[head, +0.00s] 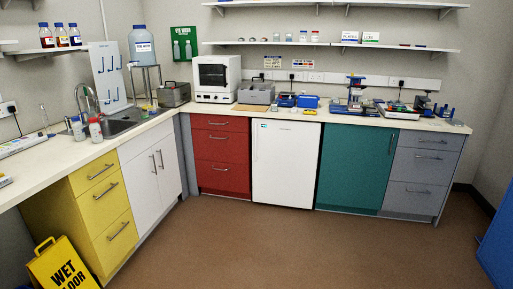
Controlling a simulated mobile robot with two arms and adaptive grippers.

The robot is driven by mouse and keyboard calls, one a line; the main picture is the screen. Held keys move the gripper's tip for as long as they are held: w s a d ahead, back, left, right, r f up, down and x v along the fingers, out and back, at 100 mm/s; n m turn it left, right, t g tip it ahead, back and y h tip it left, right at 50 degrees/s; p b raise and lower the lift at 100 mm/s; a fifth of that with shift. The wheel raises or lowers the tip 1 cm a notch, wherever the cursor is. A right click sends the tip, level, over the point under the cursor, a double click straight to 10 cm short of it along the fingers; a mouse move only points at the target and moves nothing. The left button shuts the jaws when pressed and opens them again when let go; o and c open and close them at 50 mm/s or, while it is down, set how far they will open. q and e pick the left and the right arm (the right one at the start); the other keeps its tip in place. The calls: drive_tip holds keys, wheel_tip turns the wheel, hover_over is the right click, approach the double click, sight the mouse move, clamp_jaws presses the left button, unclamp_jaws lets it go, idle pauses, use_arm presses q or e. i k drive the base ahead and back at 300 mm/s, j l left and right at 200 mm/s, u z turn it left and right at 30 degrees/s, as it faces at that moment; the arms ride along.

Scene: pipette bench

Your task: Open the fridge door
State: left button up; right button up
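A white under-counter fridge (285,166) stands below the back counter, between the red drawers and the green cupboard. Its door is shut and faces me. Neither of my grippers is in the head view.
Red drawers (220,158) flank the fridge on the left and a green cupboard (355,168) on the right. A yellow wet floor sign (62,264) stands at the lower left. A blue object (497,245) is at the right edge. The brown floor (270,245) before the fridge is clear.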

sight(284, 152)
drive_tip(key=i+u, duration=0.4)
drive_tip(key=i, duration=2.2)
drive_tip(key=i+u, duration=0.15)
drive_tip(key=i, duration=0.65)
drive_tip(key=i+l+u, duration=0.2)
drive_tip(key=i, duration=0.6)
